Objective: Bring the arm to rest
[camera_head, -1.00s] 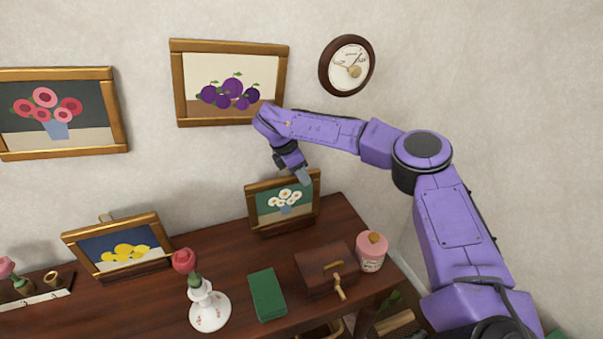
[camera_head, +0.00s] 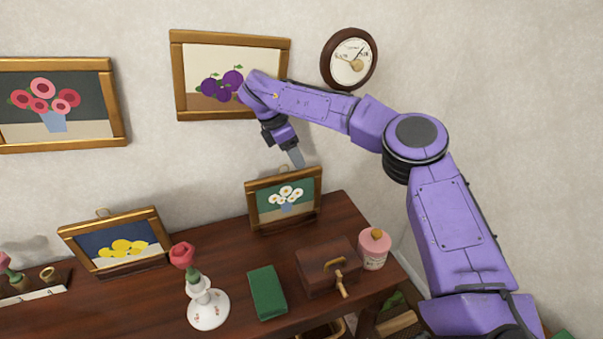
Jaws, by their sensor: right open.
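My right arm comes in from the lower right and reaches left across the wall. My right gripper (camera_head: 296,157) is at its far end and points down. It is open and nothing shows in it. It stands just above the small framed daisy picture (camera_head: 283,199) on the wooden mantel (camera_head: 225,241), and in front of the wall below the plum painting (camera_head: 232,74). The arm's wrist covers the right part of the plum painting. My left gripper does not show.
On the mantel stand a framed lemon picture (camera_head: 117,242), a white vase (camera_head: 207,308) with a rose, a green book (camera_head: 267,292), a brown box (camera_head: 327,267) and a pink jar (camera_head: 374,250).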

